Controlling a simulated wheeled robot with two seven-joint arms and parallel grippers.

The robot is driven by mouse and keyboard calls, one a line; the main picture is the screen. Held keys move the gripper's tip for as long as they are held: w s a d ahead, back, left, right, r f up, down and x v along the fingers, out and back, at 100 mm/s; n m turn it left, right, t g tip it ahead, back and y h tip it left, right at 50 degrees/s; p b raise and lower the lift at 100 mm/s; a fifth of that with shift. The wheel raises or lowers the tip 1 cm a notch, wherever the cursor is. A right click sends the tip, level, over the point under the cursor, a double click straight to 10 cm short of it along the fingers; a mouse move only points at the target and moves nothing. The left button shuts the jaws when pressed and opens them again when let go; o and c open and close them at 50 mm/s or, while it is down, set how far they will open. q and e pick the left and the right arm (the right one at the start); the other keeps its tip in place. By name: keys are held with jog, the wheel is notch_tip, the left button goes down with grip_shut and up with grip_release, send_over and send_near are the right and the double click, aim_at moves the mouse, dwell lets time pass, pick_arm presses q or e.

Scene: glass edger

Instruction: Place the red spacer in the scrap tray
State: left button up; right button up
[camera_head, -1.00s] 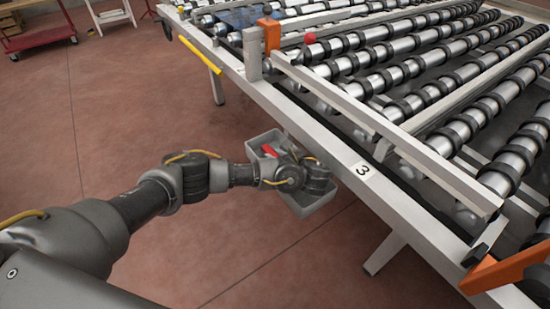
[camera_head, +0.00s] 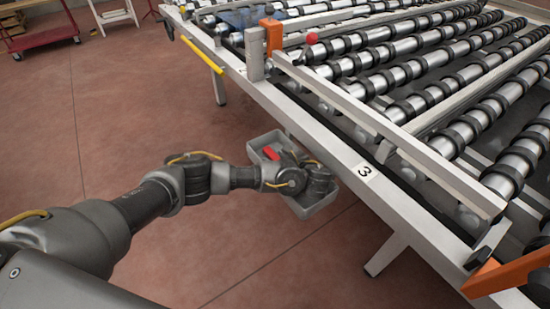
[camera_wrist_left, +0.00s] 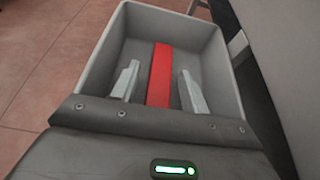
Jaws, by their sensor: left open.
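The red spacer (camera_wrist_left: 161,65) is a long flat bar that lies in the grey scrap tray (camera_wrist_left: 222,75) in the left wrist view. In the head view one end of the spacer (camera_head: 271,153) shows inside the tray (camera_head: 310,209), beside my wrist. My left gripper (camera_wrist_left: 158,88) is open over the tray. Its two pale fingers stand on either side of the spacer, with a gap on each side. In the head view my left gripper (camera_head: 317,181) hides part of the tray and the rest of the spacer. My right gripper is not in view.
The roller table (camera_head: 400,215) with its pale frame stands right beside the tray. A red cart (camera_head: 40,38) stands far left. The floor at left is clear.

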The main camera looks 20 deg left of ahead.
pick_arm(q)
jog(key=shift+f+p+v, duration=0.25)
jog(key=shift+p+v, duration=0.05)
jog(key=shift+v, duration=0.9)
jog(key=p+v, duration=0.1)
jog(key=p, duration=0.1)
jog(key=p+v, duration=0.2)
jog(key=r+p+v, duration=0.1)
jog(key=p+v, duration=0.1)
jog(key=shift+w+d, duration=0.15)
jog(key=shift+w, duration=0.15)
jog(key=p+v, duration=0.4)
jog(key=shift+s+f, duration=0.1)
jog(key=shift+s, duration=0.05)
jog(key=shift+s+d+p, duration=0.15)
jog(key=shift+d+p, duration=0.05)
jog(key=shift+p, duration=0.25)
jog(key=shift+s+d, duration=0.1)
jog(key=shift+d, duration=0.05)
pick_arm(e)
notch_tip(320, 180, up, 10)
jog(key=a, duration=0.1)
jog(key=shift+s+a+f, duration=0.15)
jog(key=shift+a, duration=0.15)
